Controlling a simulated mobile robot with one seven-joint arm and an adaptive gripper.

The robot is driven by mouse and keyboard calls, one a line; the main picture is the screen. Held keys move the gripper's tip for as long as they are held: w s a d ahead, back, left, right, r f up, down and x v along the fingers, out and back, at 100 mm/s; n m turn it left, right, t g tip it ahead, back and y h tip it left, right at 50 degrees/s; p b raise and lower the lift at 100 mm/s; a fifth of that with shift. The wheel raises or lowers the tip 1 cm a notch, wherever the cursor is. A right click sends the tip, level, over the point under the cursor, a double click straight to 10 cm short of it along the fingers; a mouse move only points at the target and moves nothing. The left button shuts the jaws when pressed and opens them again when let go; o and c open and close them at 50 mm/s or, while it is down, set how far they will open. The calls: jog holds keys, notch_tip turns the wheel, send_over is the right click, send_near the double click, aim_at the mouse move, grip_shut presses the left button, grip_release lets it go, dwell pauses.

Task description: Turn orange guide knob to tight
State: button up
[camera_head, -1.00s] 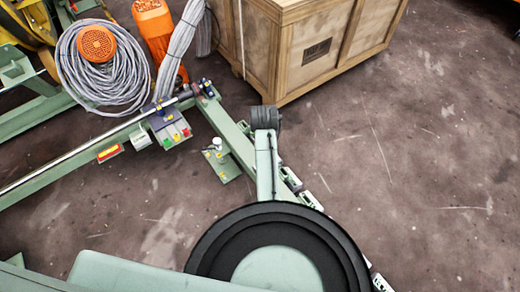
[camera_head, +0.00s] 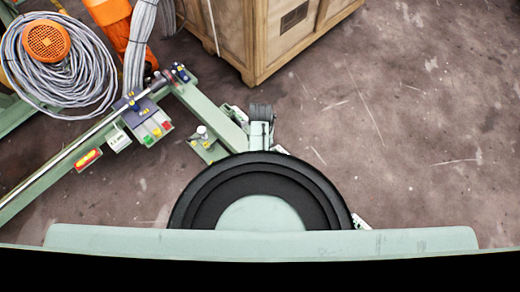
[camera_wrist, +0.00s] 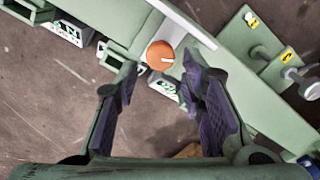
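The orange knob (camera_wrist: 160,55) is round with a white mark on its face. It sits on a green frame beam (camera_wrist: 182,20) in the upper middle of the wrist view. My gripper (camera_wrist: 159,74) is open, with its two purple-padded fingers spread to the left and right of the knob's line. The knob appears just beyond the fingertips, with gaps on both sides and nothing held. I cannot tell its depth from the tips. White labels with green marks lie beside the beam; any tight mark is too small to read. I cannot make out the knob in the head view.
A wooden crate (camera_head: 272,45) stands behind the green frame. A grey cable coil (camera_head: 98,75) with an orange centre is at the left. A bracket with a silver-headed post (camera_wrist: 311,86) is right of the knob. Open floor (camera_head: 420,130) lies to the right.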

jog(key=shift+f, duration=2.05)
jog(key=shift+c, duration=0.2)
grip_shut()
